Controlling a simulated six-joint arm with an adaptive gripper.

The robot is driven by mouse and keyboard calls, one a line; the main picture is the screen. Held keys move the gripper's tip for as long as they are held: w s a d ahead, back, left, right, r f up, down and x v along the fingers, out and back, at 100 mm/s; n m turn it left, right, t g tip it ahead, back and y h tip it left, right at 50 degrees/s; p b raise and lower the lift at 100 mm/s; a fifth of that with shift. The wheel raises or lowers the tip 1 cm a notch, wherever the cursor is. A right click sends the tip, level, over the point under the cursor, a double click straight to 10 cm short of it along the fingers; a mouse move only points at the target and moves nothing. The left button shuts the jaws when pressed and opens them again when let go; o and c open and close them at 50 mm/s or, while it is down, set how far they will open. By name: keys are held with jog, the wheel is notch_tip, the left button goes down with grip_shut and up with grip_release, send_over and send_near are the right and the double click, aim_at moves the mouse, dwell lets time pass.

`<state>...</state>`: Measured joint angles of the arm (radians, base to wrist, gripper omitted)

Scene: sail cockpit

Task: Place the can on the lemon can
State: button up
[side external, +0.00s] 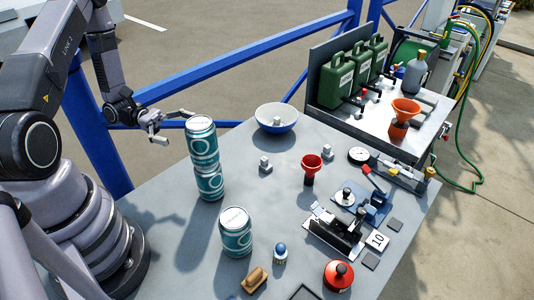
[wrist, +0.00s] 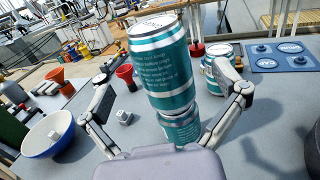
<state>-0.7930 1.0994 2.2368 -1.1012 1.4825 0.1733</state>
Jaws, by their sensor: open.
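Two teal-and-silver cans are stacked on the grey table. The upper can (side external: 202,145) rests on the lower can (side external: 209,184), set slightly to the left of it. Both show in the wrist view, upper can (wrist: 162,68) above lower can (wrist: 181,129). A third similar can (side external: 236,233) stands apart near the front; I cannot read which label says lemon. My gripper (side external: 176,128) is open, just left of and behind the upper can. In the wrist view its fingers (wrist: 167,62) spread to either side of the upper can, with gaps showing.
A blue-and-white bowl (side external: 276,119) stands behind the stack. A red funnel (side external: 311,165), small metal blocks, a brush (side external: 254,280), a blue-topped item (side external: 280,253) and deck fittings (side external: 340,228) occupy the table's right and front. A blue rail (side external: 240,62) runs behind.

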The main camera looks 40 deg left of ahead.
jog(key=v, duration=0.6)
jog(key=s+d+r+m+y, duration=0.3)
jog(key=r+m+y, duration=0.2)
jog(key=r+m, duration=0.2)
jog(key=s+d+r+m+y, duration=0.3)
jog(key=r+m+y, duration=0.3)
jog(key=r, duration=0.3)
jog(key=s+d+r+m+y, duration=0.3)
jog(key=s+r+m+y, duration=0.1)
jog(key=r+m+y, duration=0.2)
jog(key=r+m, duration=0.1)
jog(key=m, duration=0.1)
jog(key=shift+s+r+m, duration=0.3)
jog(key=shift+r, duration=0.1)
